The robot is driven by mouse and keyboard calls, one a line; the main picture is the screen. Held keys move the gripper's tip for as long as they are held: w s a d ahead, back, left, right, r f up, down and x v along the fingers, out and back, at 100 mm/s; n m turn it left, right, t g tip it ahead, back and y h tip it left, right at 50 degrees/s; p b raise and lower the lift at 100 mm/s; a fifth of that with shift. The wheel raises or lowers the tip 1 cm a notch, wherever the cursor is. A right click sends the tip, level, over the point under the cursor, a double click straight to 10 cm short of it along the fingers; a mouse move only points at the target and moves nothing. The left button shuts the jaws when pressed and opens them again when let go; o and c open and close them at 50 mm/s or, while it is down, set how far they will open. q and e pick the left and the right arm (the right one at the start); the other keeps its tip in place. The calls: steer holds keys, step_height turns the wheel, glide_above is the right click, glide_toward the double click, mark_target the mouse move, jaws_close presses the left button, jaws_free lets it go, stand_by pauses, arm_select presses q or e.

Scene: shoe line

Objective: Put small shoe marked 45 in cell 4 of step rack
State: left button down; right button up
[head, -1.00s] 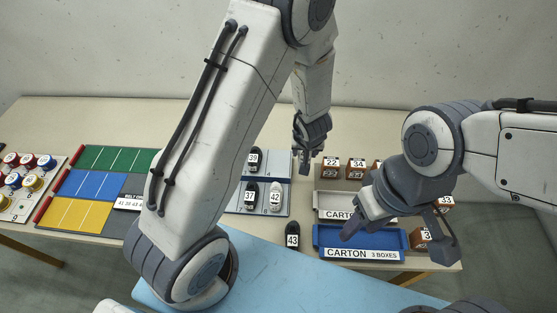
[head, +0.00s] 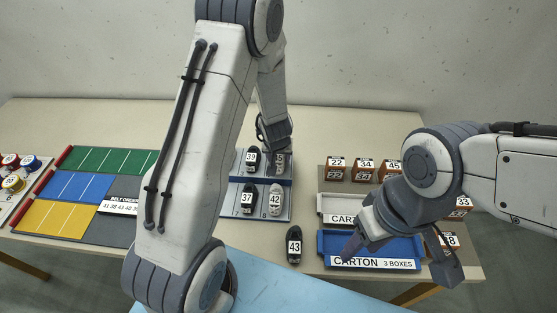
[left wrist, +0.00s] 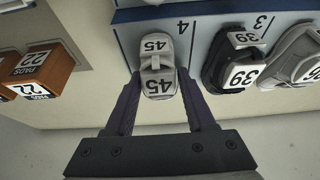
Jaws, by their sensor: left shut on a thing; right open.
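The small grey shoe marked 45 (left wrist: 157,66) is between the fingers of my left gripper (left wrist: 158,98), which is shut on it. The left wrist view shows it at the cell marked 4 of the step rack (left wrist: 205,22), beside the black shoe marked 39 (left wrist: 235,62). Whether it bears on the rack floor I cannot tell. In the head view my left gripper (head: 279,146) is at the back right cell of the step rack (head: 262,184), partly hiding the shoe (head: 281,163). My right gripper (head: 396,254) is open over the blue carton.
Shoes marked 37 (head: 247,199) and 42 (head: 275,200) stand in the rack's front row. A black shoe marked 43 (head: 294,245) stands in front of the rack. A blue carton tray (head: 327,240), a white tray (head: 330,203) and several small brown boxes (head: 364,171) are to the right.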

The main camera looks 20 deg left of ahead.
arm_select(q)
steer(key=shift+f, duration=0.1)
steer(key=shift+c, duration=1.2)
jaws_free()
